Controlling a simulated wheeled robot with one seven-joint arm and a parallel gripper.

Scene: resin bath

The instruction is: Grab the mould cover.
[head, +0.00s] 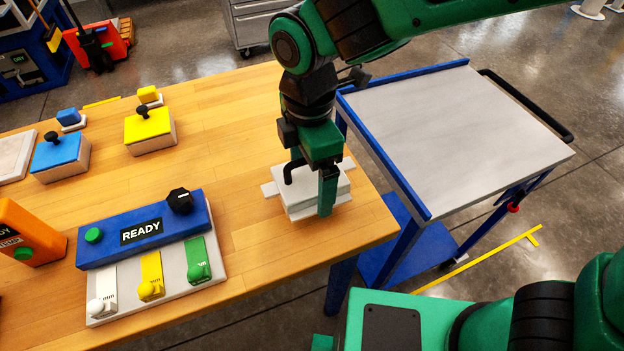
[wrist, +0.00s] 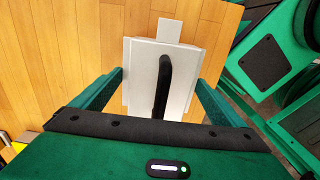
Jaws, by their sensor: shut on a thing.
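The pale grey-white mould cover (head: 304,201) is a block at the right end of the wooden table, on or just above a thin white piece with tabs showing beyond its edges. My gripper (head: 314,183) points down over it, with its green fingers on opposite sides, shut on it. In the wrist view the cover (wrist: 139,78) lies between the two fingers, and a white tab (wrist: 169,30) shows past its far edge. A black curved bar (wrist: 163,85) stands over the cover; I cannot tell where it is attached. Any gap beneath the cover is hard to judge.
A control box (head: 145,232) reading READY, with coloured levers, stands left of the gripper. Blue-lidded (head: 56,151) and yellow-lidded (head: 149,124) boxes with black knobs stand farther left. An empty grey-topped trolley (head: 455,130) stands beside the table's right edge.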

